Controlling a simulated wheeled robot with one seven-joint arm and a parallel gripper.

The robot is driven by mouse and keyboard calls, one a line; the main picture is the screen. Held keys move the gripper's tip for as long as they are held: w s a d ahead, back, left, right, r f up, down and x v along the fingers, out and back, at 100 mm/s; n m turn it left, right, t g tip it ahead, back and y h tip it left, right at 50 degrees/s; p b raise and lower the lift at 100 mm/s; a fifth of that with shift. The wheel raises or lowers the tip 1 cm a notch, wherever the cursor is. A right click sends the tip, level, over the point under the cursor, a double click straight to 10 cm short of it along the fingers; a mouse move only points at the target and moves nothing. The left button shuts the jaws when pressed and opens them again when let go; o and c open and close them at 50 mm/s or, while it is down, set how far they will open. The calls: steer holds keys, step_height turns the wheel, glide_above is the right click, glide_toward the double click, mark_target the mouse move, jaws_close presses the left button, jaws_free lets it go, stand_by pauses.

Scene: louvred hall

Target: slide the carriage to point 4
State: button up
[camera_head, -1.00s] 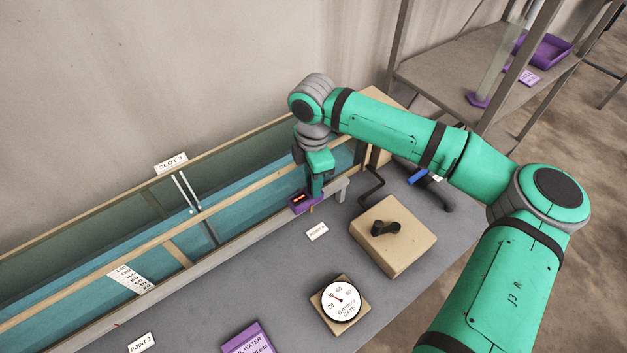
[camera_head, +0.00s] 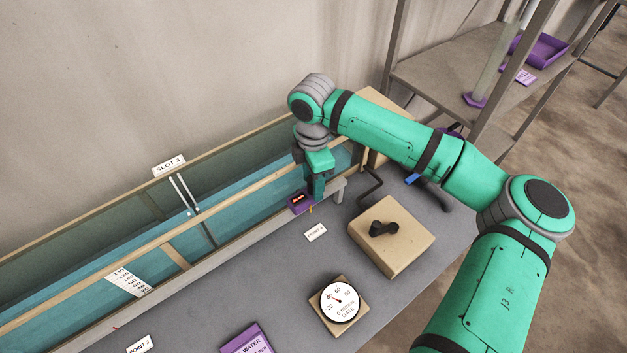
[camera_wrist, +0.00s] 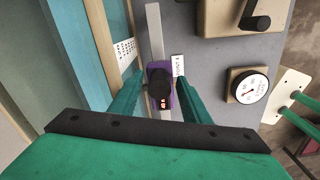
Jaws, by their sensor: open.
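The carriage (camera_head: 300,203) is a small purple block with a lit red display and a dark knob. It sits on the rail along the front of the water channel, near its right end, and also shows in the wrist view (camera_wrist: 173,92). The white POINT 4 card (camera_head: 316,232) lies on the bench just in front of it. My gripper (camera_wrist: 160,88) is open, with one finger on each side of the carriage's dark knob. Whether either finger touches it I cannot tell. In the head view my gripper (camera_head: 315,188) comes down over the carriage and partly hides it.
A wooden box with a black crank (camera_head: 392,238) and a round gate gauge (camera_head: 340,300) stand on the bench to the right. The POINT 3 card (camera_head: 139,344) lies front left. The channel's glass wall (camera_head: 100,255) runs behind the rail.

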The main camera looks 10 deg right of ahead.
step_height(320, 180, up, 10)
steer(key=shift+w+f, duration=0.15)
steer(key=shift+f, duration=0.05)
steer(key=shift+r, duration=0.6)
